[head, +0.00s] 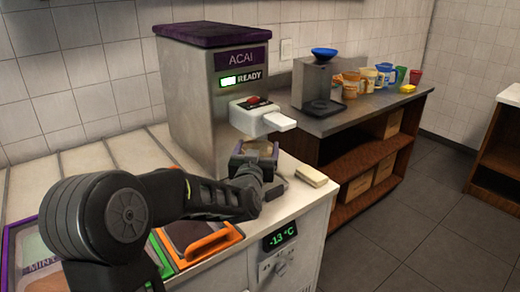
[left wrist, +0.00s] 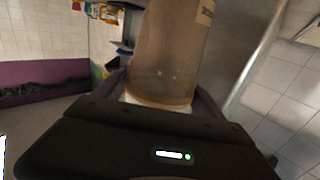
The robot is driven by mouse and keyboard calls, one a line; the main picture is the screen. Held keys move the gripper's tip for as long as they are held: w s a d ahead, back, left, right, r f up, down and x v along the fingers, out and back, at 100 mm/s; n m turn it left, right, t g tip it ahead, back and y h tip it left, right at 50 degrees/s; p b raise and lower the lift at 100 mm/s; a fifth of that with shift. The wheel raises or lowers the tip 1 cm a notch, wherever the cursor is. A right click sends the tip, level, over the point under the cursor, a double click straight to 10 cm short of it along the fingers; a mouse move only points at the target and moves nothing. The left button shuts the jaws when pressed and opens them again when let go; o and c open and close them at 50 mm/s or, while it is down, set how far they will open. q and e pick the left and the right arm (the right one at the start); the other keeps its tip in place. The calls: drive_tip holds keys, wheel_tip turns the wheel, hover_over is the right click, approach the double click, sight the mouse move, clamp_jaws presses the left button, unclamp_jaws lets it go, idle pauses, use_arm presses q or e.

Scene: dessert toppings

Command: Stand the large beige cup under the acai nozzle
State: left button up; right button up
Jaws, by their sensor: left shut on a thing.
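The acai machine (head: 205,95) stands on the counter, with a purple lid, an ACAI label and a lit READY display. Its white nozzle part (head: 262,115) with a red button juts out from the front. My left gripper (head: 257,160) is just below this part, shut on the large beige cup (head: 260,148). The cup is mostly hidden there by the gripper. In the left wrist view the cup (left wrist: 165,55) is translucent brown-beige with a label near its top, held between the fingers. I cannot tell whether its base touches the counter. My right gripper is not in view.
A small beige block (head: 311,176) lies on the counter right of my gripper. Below is a cabinet with a -13 °C display (head: 280,237). A back counter (head: 350,118) holds a grey dispenser (head: 316,85) and several coloured tubs. Orange and green framed lids are at front left.

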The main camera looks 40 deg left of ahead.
sight(260, 141)
use_arm(q)
drive_tip(key=x, duration=0.4)
drive_tip(key=shift+w, duration=0.1)
drive_tip(key=shift+w+a+p, duration=0.2)
drive_tip(key=shift+w+p, duration=0.05)
drive_tip(key=shift+p, duration=0.05)
wheel_tip(260, 141, down, 3)
drive_tip(key=shift+w+f, duration=0.1)
drive_tip(key=shift+f, duration=0.15)
drive_tip(key=shift+f, duration=0.15)
drive_tip(key=o, duration=1.9)
